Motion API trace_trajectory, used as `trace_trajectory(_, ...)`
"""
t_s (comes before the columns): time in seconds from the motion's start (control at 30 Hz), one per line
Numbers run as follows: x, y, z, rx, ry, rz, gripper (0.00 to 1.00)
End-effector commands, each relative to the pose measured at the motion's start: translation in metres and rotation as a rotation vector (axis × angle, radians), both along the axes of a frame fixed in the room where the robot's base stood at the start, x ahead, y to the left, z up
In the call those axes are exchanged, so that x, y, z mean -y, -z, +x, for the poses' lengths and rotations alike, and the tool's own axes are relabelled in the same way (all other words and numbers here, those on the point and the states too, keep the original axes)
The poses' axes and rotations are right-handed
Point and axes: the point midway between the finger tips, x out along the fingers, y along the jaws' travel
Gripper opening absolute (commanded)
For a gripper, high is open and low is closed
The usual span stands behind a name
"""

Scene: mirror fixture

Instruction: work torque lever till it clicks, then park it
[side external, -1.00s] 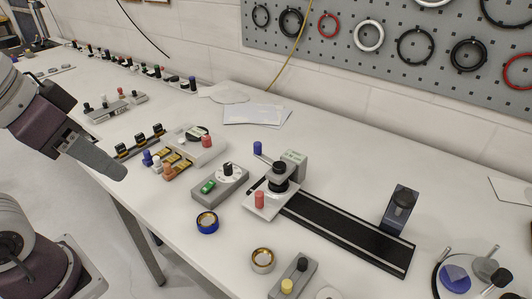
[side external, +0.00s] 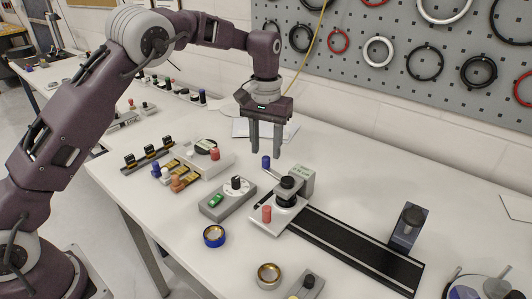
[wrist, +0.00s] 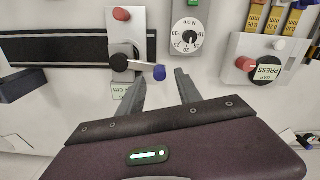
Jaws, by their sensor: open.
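The torque lever has a blue knob (side external: 266,162) at its end and a black hub (side external: 288,182). It stands on a white plate fixture with a red knob (side external: 267,214). In the wrist view the lever's pale arm runs from the hub right to the blue knob (wrist: 159,73). My gripper (side external: 266,151) is open and points down over the knob, with its fingertips just above or level with it. In the wrist view the knob appears between the fingertips (wrist: 161,78). I cannot tell whether a finger touches it.
A grey dial box (side external: 214,201) with a green part stands left of the fixture. A black rail (side external: 345,243) runs right to a dark upright block (side external: 407,228). A blue ring (side external: 214,236) and brass ring (side external: 269,276) lie in front. The pegboard wall is behind.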

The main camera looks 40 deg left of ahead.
Motion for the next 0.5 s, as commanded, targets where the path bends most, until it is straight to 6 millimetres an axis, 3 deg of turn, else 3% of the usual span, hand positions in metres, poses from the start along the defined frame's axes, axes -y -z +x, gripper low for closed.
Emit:
trace_trajectory(0.13,0.0,0.019,0.0,-0.001,0.0,0.0,0.41)
trace_trajectory(0.4,0.0,0.023,0.0,0.002,0.0,0.0,0.41)
trace_trajectory(0.43,0.0,0.023,0.0,0.002,0.0,0.0,0.39)
trace_trajectory(0.5,0.0,0.023,0.0,0.002,0.0,0.0,0.25)
